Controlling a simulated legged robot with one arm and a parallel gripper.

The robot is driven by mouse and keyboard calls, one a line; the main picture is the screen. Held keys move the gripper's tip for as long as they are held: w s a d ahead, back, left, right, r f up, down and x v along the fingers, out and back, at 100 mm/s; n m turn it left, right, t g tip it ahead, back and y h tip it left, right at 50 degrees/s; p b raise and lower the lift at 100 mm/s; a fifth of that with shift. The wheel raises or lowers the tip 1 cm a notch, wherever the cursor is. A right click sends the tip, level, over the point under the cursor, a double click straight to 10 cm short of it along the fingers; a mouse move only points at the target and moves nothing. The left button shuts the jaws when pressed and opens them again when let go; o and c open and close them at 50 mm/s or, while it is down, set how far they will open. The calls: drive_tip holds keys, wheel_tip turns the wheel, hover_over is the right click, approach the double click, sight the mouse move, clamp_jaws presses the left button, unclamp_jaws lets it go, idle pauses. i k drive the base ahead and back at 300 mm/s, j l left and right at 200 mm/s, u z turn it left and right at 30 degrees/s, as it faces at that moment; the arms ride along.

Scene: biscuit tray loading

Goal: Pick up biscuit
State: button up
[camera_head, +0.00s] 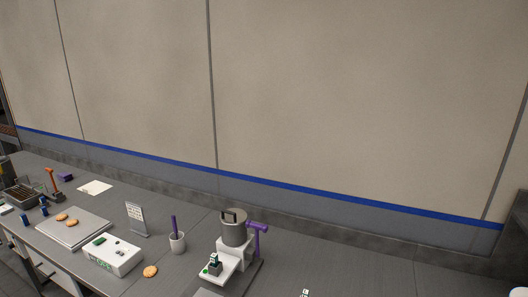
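One round golden biscuit (150,271) lies by itself on the grey table, just right of a white control box. Two more biscuits (67,219) lie close together on a flat grey tray (86,236) at the left of the table. My gripper does not show in this view.
The white box (116,256) with buttons stands in front of the tray. The table's far right part is mostly bare.

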sight(150, 272)
drive_tip(key=u, duration=1.25)
